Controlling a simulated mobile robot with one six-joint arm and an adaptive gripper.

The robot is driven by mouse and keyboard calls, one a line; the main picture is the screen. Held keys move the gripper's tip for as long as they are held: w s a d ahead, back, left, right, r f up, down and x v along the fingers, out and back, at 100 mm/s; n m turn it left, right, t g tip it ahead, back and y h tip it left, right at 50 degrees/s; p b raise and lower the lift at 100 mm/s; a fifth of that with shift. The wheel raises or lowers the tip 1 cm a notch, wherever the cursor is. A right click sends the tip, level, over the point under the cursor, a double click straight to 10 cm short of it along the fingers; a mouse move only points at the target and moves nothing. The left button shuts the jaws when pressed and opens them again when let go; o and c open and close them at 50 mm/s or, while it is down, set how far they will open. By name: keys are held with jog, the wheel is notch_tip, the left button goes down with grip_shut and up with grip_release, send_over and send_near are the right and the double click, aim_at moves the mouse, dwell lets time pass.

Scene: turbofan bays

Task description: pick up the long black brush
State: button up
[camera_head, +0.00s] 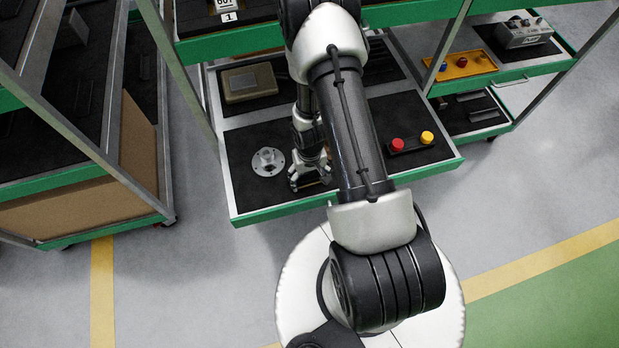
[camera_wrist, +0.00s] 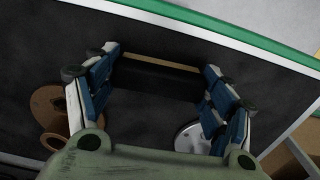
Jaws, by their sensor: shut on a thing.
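The long black brush (camera_wrist: 155,78) shows in the wrist view as a dark bar with a thin tan strip along its far edge. It spans the gap between the fingertips of my gripper (camera_wrist: 161,74), which is shut on it, one finger at each end. The black mat beneath makes its lower outline hard to see, and I cannot tell whether it touches the mat. In the head view my gripper (camera_head: 310,178) is low over the pulled-out lower shelf, and the brush is mostly hidden there.
A silver flange (camera_head: 268,161) lies left of my gripper on the green-edged shelf (camera_head: 290,204). A bar with red and yellow buttons (camera_head: 411,144) lies to the right. A tan box (camera_head: 249,82) sits behind. A brown flanged part (camera_wrist: 60,115) shows in the wrist view. Shelf posts stand on both sides.

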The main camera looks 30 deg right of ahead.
aim_at(309, 177)
jog(key=shift+r, duration=0.1)
notch_tip(309, 177, up, 20)
jog(key=p, duration=1.8)
